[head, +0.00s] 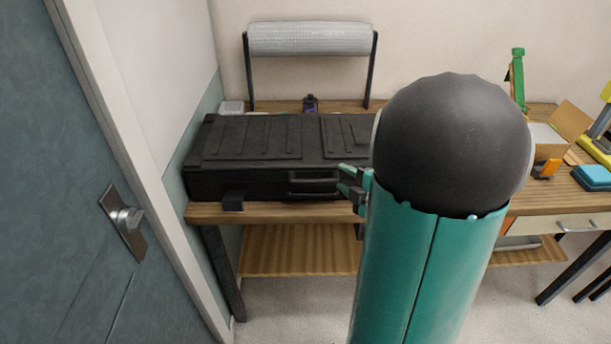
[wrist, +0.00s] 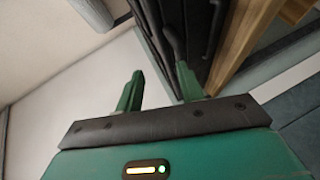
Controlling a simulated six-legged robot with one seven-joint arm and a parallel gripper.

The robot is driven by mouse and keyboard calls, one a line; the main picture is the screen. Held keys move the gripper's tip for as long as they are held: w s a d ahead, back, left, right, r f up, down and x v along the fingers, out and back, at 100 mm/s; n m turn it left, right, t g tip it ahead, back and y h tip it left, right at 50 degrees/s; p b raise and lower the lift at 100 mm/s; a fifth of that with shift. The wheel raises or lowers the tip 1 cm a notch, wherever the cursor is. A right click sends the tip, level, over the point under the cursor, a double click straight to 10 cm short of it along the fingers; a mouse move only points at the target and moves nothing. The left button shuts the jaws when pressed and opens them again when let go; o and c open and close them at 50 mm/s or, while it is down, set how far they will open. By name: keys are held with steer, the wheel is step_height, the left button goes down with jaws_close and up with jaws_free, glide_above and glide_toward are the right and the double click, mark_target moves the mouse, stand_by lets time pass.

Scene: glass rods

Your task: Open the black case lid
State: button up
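The black case (head: 250,138) lies shut on the wooden table at the left in the head view, with a ribbed lid and a handle (head: 313,181) on its front face. My gripper (head: 352,185) is at the right part of the case's front, partly hidden behind my own arm. In the wrist view my gripper (wrist: 160,90) has its two green fingers spread apart with nothing between them. The dark case (wrist: 190,35) shows beyond the fingers, turned sideways, close to the right finger. Whether the finger touches it I cannot tell.
The wooden table (head: 215,213) has a lower shelf (head: 300,251). A door (head: 60,190) is at left. Tools and boxes crowd the right.

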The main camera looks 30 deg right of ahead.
mark_target(317, 183)
steer(key=s+f+n+y, duration=0.3)
steer(key=s+y, duration=0.1)
steer(key=s, duration=0.1)
steer(key=shift+t, duration=0.3)
steer(key=x, duration=0.9)
steer(key=a+x, duration=0.1)
steer(key=x, duration=0.3)
steer(key=shift+w+a+r, duration=0.1)
steer(key=shift+w+r, duration=0.05)
steer(key=shift+w, duration=0.15)
steer(key=shift+c, duration=0.5)
jaws_close()
